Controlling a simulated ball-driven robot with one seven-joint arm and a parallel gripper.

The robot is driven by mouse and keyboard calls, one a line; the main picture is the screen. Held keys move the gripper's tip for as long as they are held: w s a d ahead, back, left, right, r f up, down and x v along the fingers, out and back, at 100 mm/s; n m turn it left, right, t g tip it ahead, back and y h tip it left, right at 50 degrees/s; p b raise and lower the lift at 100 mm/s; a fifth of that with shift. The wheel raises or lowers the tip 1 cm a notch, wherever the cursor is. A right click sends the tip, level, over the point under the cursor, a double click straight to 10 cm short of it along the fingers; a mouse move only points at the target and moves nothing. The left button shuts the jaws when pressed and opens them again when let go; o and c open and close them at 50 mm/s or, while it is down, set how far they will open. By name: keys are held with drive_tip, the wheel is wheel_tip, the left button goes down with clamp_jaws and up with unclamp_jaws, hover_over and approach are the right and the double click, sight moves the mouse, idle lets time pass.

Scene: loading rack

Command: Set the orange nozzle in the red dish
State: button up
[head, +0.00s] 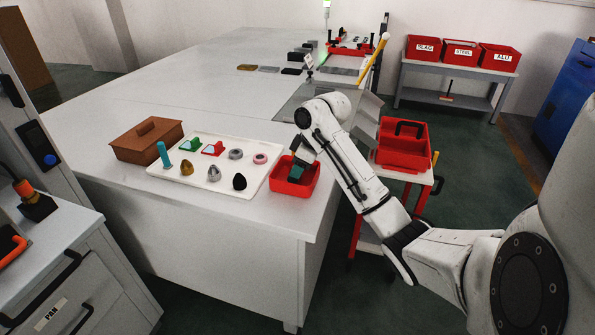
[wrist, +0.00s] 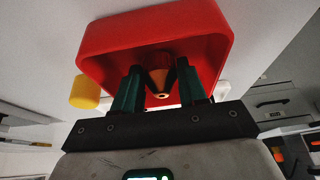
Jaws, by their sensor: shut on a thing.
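The red dish (head: 293,189) sits on the white table near its front edge, just right of the white tray. My gripper (head: 297,172) points down into the dish's opening in the head view. In the wrist view the dish (wrist: 185,20) fills the top, and my gripper (wrist: 160,88) has its dark green fingers at the dish's opening. They are shut on the orange nozzle (wrist: 160,80), which shows between them with a small hole at its near end. The nozzle is hidden in the head view. I cannot tell whether it touches the dish floor.
The white tray (head: 208,186) holds a teal cylinder (head: 164,155), gold (head: 187,167), grey (head: 213,171) and black (head: 239,182) pieces, and other small parts. A red toolbox (head: 403,147) stands to the right.

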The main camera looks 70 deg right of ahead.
drive_tip(key=shift+f, duration=0.25)
drive_tip(key=shift+f, duration=0.15)
drive_tip(key=o, duration=1)
drive_tip(key=shift+o, duration=0.2)
drive_tip(key=p+v, duration=0.1)
drive_tip(key=v, duration=1.1)
drive_tip(key=shift+p, duration=0.4)
